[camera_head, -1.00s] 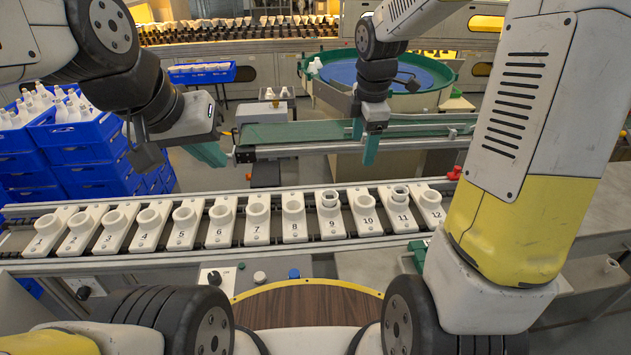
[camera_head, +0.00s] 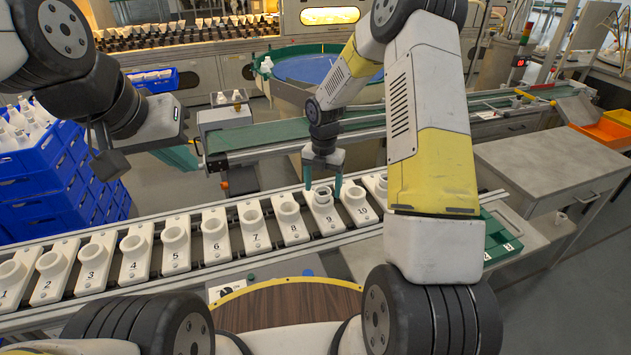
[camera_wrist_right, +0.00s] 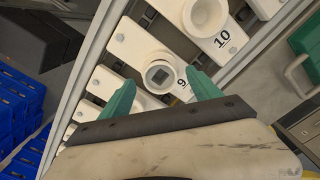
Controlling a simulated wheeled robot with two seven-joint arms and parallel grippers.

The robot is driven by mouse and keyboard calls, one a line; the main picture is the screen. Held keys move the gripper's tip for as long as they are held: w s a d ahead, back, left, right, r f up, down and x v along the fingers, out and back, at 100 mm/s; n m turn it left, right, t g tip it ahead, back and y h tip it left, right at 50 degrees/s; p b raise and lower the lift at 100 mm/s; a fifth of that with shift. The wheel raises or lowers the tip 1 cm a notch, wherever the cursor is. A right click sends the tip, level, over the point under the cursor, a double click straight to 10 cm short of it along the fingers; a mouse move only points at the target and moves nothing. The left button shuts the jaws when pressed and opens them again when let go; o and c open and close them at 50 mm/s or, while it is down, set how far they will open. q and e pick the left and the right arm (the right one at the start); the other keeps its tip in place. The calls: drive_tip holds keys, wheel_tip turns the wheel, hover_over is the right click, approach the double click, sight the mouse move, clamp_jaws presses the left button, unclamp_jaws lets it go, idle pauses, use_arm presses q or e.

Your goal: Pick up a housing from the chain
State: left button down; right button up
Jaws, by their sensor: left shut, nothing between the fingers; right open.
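The chain (camera_head: 144,290) carries numbered white holders with round cups across the middle of the head view. Holder 9 (camera_head: 330,222) holds a housing (camera_head: 322,197), a pale ring with a dark square inside; the housing also shows in the right wrist view (camera_wrist_right: 160,74). My right gripper (camera_head: 323,186) is open, pointing down over holder 9, with its green fingertips on either side of the housing. In the right wrist view the fingers (camera_wrist_right: 160,82) appear apart from it. My left gripper (camera_head: 184,157) is shut and empty, above and behind the chain at left. Holders beyond 10 are mostly hidden by my right arm.
Holder 10 (camera_head: 358,205) stands close beside holder 9. A green conveyor belt (camera_head: 270,138) runs behind the chain. Blue crates (camera_head: 50,190) with white bottles stand at left. A grey cabinet (camera_head: 550,160) and orange bins (camera_head: 600,130) are at right.

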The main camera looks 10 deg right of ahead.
wheel_tip(320, 180, down, 2)
drive_tip(key=shift+f, duration=0.2)
drive_tip(key=c, duration=1.4)
drive_tip(key=shift+r, duration=0.1)
